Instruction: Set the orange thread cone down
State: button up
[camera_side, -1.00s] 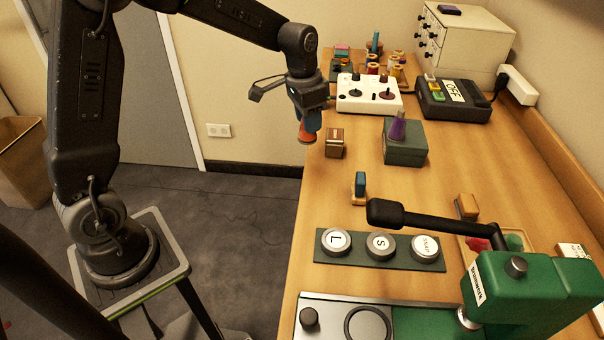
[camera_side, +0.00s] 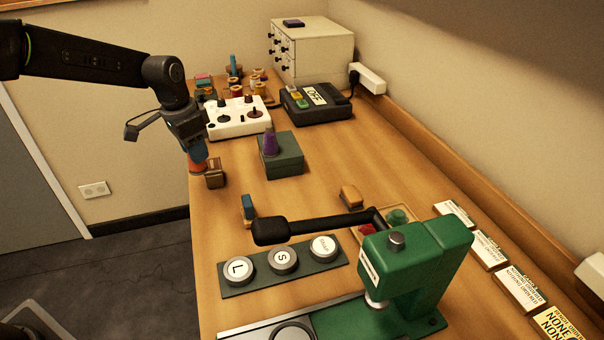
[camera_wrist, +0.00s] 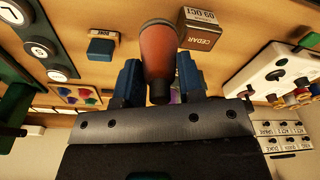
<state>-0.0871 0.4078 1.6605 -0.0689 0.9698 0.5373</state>
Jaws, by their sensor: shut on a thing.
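The orange thread cone (camera_wrist: 158,55) is held between the two blue fingers of my gripper (camera_wrist: 160,80) in the wrist view. In the side view my gripper (camera_side: 197,155) points down at the left edge of the table, with the orange cone (camera_side: 197,168) below its fingers. The cone is just left of a small wooden block (camera_side: 215,175), which reads CEDAR in the wrist view (camera_wrist: 200,38). I cannot tell whether the cone's end touches the table.
A dark green box (camera_side: 283,160) with a purple cone (camera_side: 270,143) stands to the right. A white control panel (camera_side: 238,117) lies behind. A blue-topped block (camera_side: 248,206), round buttons (camera_side: 283,260) and a green press (camera_side: 410,265) are nearer. The table between is clear.

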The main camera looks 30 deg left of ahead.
jog(key=w+d+r+m, duration=0.1)
jog(key=w+d+m, duration=0.6)
jog(key=w+d, duration=0.45)
jog(key=shift+h, duration=0.3)
jog(key=shift+w+d+f, duration=0.1)
jog(key=shift+d+f, duration=1.65)
jog(key=shift+d, duration=0.45)
jog(key=shift+w+d+f, duration=0.1)
jog(key=shift+d+f, duration=1.7)
jog(key=shift+d, duration=0.4)
jog(key=shift+d+f, duration=1.75)
jog(key=shift+d, duration=0.45)
jog(key=shift+f, duration=0.1)
jog(key=o, duration=0.9)
jog(key=r, duration=0.4)
jog(key=a+r, duration=0.1)
jog(key=r, duration=0.7)
jog(key=shift+s+a, duration=0.15)
jog(key=shift+s, duration=0.25)
